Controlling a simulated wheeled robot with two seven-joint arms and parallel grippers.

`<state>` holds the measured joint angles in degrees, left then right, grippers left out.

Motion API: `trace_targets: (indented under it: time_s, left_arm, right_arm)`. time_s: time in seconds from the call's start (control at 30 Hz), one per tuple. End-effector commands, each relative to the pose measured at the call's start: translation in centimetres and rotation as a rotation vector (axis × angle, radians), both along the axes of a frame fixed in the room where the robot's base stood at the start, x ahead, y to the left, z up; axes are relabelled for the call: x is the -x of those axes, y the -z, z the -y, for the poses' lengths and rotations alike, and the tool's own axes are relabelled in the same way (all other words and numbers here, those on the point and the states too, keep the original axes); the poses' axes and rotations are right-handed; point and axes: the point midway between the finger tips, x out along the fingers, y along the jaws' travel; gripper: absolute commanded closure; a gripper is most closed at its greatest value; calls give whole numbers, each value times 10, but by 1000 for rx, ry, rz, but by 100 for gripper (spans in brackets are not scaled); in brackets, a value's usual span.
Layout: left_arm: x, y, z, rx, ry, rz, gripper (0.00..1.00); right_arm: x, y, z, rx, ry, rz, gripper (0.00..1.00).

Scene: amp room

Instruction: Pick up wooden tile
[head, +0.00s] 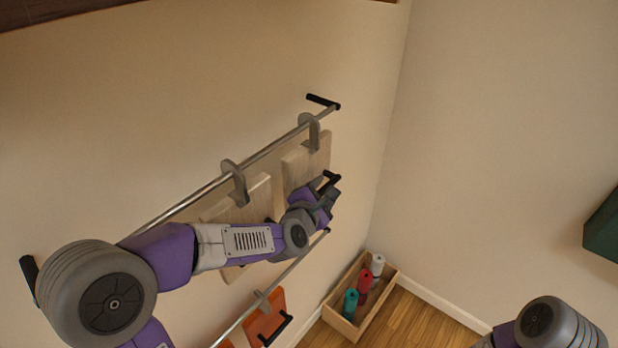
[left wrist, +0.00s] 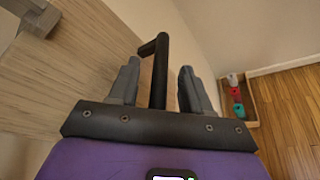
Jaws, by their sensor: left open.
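A pale wooden tile (head: 307,160) hangs by a grey hook from the upper rail on the left wall. A second wooden tile (head: 245,203) hangs nearer on the same rail, partly behind my left arm. My left gripper (head: 328,192) is at the farther tile, covering its lower part. In the left wrist view the wooden tile (left wrist: 75,65) fills the left side. Its black handle (left wrist: 158,72) stands between the two open fingers of my left gripper (left wrist: 158,88). I cannot tell whether either finger touches it. Only part of my right arm shows; its gripper is out of view.
The upper rail (head: 190,200) runs along the wall, with a lower rail (head: 290,269) below. An orange tile (head: 263,318) with a black handle hangs there. A wooden box (head: 377,307) with several coloured rolls stands in the floor corner. A dark green object (head: 603,228) is at the right edge.

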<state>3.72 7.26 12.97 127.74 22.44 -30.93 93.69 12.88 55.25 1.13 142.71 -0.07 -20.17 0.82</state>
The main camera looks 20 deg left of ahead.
Motion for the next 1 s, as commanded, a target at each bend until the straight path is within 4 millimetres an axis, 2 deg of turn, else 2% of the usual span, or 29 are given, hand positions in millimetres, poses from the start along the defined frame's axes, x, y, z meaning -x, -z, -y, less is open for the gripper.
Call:
trace_targets:
  time_s: [0.13,0.37,0.67,0.7,1.0]
  left_arm:
    - [-9,3,0,-1,1,-1,52]
    - [-10,3,1,-1,0,0,52]
    - [-9,3,1,-1,0,0,98]
    - [-9,3,1,-1,0,0,100]
    - [-10,1,1,-3,0,5,100]
  right_arm:
    - [0,-1,0,0,0,0,57]
    - [0,-1,0,0,0,0,57]
    - [0,-1,0,0,0,0,57]
    - [0,-1,0,0,0,0,57]
    - [0,-1,0,0,0,0,57]
